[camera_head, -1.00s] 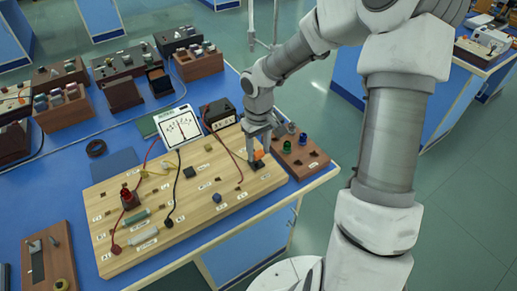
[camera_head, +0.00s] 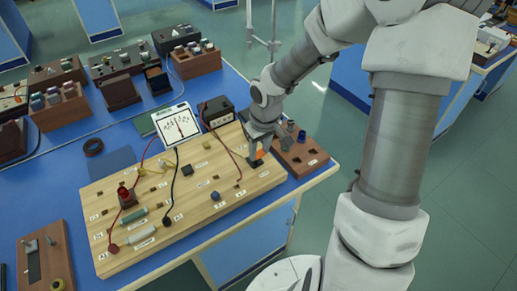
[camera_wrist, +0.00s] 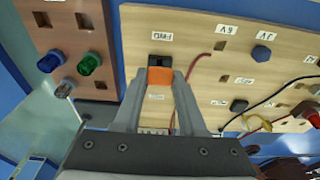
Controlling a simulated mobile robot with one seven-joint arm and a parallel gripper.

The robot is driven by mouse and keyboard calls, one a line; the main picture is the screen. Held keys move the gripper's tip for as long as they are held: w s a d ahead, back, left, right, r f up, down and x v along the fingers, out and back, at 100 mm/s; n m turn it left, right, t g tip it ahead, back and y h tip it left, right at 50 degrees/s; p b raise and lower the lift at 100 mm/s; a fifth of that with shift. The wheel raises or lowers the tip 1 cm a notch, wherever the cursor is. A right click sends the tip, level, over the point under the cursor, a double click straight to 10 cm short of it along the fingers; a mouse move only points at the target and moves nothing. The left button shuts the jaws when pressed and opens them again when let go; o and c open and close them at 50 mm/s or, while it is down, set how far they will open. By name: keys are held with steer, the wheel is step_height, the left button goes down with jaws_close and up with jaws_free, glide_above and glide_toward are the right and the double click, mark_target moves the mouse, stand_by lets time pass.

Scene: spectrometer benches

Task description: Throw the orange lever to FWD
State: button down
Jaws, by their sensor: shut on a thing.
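The orange lever (camera_wrist: 159,77) stands on a small black base (camera_wrist: 160,61) on the wooden board, between my gripper's fingertips. A white label that looks like an upside-down FWD (camera_wrist: 162,37) lies just beyond the base in the wrist view. My gripper (camera_wrist: 160,84) is shut on the lever, one finger on each side. In the head view the orange of the lever (camera_head: 259,154) shows beside my tilted gripper (camera_head: 257,146), at the board's right end. The fingers hide part of the lever, and its exact angle is hard to tell.
The wooden board (camera_head: 205,212) carries wires, knobs and labels. A brown block (camera_head: 312,158) with coloured knobs stands close to my gripper's right in the head view. A dark box (camera_head: 216,110) and a white meter (camera_head: 177,124) stand behind. A red wire (camera_wrist: 190,69) runs near the lever.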

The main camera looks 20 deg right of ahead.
steer(key=shift+c, duration=2.4)
jaws_free()
step_height(320, 180, up, 17)
steer(key=s+p, duration=0.2)
steer(key=p, duration=0.3)
steer(key=shift+s+d, duration=0.3)
steer(key=shift+d, duration=0.15)
steer(key=shift+r, duration=0.15)
